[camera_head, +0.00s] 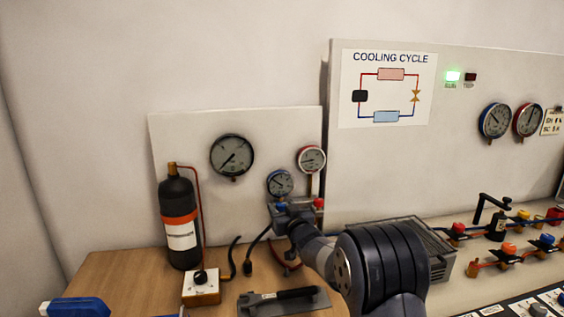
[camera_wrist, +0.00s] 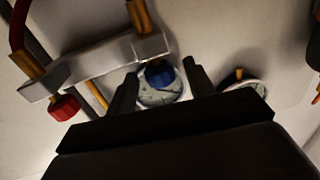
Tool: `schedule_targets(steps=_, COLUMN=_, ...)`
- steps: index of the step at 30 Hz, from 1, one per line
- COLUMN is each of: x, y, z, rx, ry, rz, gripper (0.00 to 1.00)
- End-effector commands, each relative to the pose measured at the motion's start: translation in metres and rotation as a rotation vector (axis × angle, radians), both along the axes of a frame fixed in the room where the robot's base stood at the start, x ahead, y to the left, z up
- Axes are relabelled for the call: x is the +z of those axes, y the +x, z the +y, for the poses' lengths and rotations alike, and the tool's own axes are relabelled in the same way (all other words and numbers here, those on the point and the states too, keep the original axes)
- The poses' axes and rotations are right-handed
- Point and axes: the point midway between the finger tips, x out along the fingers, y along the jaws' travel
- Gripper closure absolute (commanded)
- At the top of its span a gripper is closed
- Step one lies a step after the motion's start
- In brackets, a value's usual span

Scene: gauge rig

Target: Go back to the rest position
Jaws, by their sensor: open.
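My gripper (camera_wrist: 160,69) is open, with its two dark fingers on either side of a blue knob (camera_wrist: 159,74) in the wrist view. I cannot tell whether the fingers touch the knob. The knob belongs to a grey manifold block (camera_wrist: 110,58) with brass fittings and a red knob (camera_wrist: 64,107). In the head view my arm reaches from the lower right toward this manifold, and my wrist partly hides it. The red knob also shows there (camera_head: 319,203). A small blue-rimmed gauge (camera_head: 279,183) and a red-rimmed gauge (camera_head: 311,159) sit above it.
A black bottle (camera_head: 178,225) with an orange band stands on the wooden table (camera_head: 112,270), with a small valve box (camera_head: 201,287) beside it. A tool (camera_head: 280,296) lies in front. At right are a grey slotted box (camera_head: 433,246) and a bench with valves (camera_head: 509,250).

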Motion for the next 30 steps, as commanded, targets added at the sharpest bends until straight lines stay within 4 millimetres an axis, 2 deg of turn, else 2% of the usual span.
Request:
schedule_targets(steps=11, x=-0.002, y=-0.001, z=0.0, rx=-0.005, ry=0.0, rz=0.0, gripper=0.49)
schedule_targets(steps=14, x=-0.002, y=-0.006, z=-0.001, rx=-0.014, ry=0.002, rz=0.003, gripper=0.49)
schedule_targets(steps=30, x=-0.001, y=-0.083, z=-0.029, rx=-0.014, ry=0.001, rz=0.001, gripper=0.49)
